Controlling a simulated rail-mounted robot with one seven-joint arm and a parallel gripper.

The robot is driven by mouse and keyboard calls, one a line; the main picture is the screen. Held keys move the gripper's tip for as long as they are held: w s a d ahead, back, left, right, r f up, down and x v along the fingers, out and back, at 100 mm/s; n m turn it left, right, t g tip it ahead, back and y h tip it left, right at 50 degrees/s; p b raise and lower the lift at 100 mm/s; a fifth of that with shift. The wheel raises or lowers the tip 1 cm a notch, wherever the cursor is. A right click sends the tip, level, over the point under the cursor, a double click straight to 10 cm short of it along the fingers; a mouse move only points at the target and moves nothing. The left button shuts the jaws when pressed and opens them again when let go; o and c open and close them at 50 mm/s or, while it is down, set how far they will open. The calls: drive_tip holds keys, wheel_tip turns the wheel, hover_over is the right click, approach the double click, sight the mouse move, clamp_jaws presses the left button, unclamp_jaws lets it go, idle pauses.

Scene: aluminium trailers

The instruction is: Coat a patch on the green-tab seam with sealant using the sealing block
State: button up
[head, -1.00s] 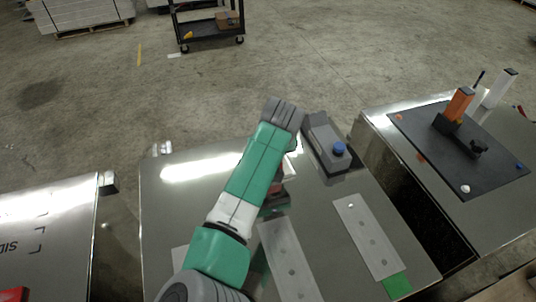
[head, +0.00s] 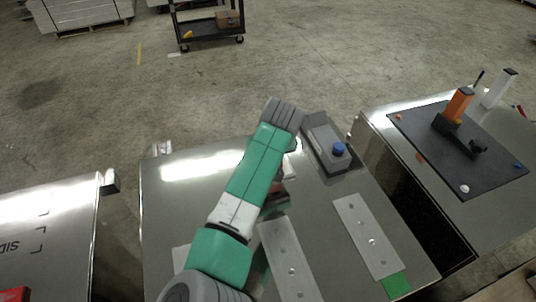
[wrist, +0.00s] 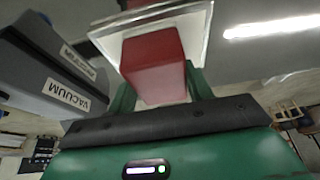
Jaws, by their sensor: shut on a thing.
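My gripper (wrist: 157,84) is shut on a red block (wrist: 153,62), with a green finger on each side. A pale, flat plate (wrist: 195,32) sits at the block's far end. In the head view my arm hides most of the gripper, and only a bit of red shows beside it. The green tab (head: 397,285) lies at the near end of a light strip (head: 368,238) with several dots, on the metal top at the right. The block is to the left of this strip. I cannot tell whether the block touches the metal.
A second dotted strip (head: 287,260) lies close to my arm. A dark grey unit with a blue knob (head: 338,148) stands at the back right of the metal top (head: 205,185); a box marked VACUUM (wrist: 50,75) shows in the wrist view. A black mat (head: 420,150) holds an orange-handled tool (head: 458,103).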

drive_tip(key=shift+r+p, duration=3.1)
drive_tip(key=shift+r, duration=0.45)
drive_tip(key=shift+s+f, duration=0.1)
drive_tip(key=s+f+p, duration=0.1)
drive_tip(key=s, duration=0.2)
drive_tip(key=s+f+m+p, duration=0.1)
drive_tip(key=s+p, duration=0.1)
drive_tip(key=s, duration=0.1)
drive_tip(key=s+d+f+m+h+p, duration=0.1)
drive_tip(key=s+p, duration=0.1)
drive_tip(key=s, duration=0.1)
drive_tip(key=shift+f, duration=0.4)
drive_tip(key=s+a+r+m+p, duration=0.1)
drive_tip(key=s+p, duration=0.3)
drive_tip(key=s, duration=0.8)
drive_tip(key=shift+s+r+m, duration=0.3)
drive_tip(key=shift+s+r, duration=0.1)
drive_tip(key=shift+r, duration=0.05)
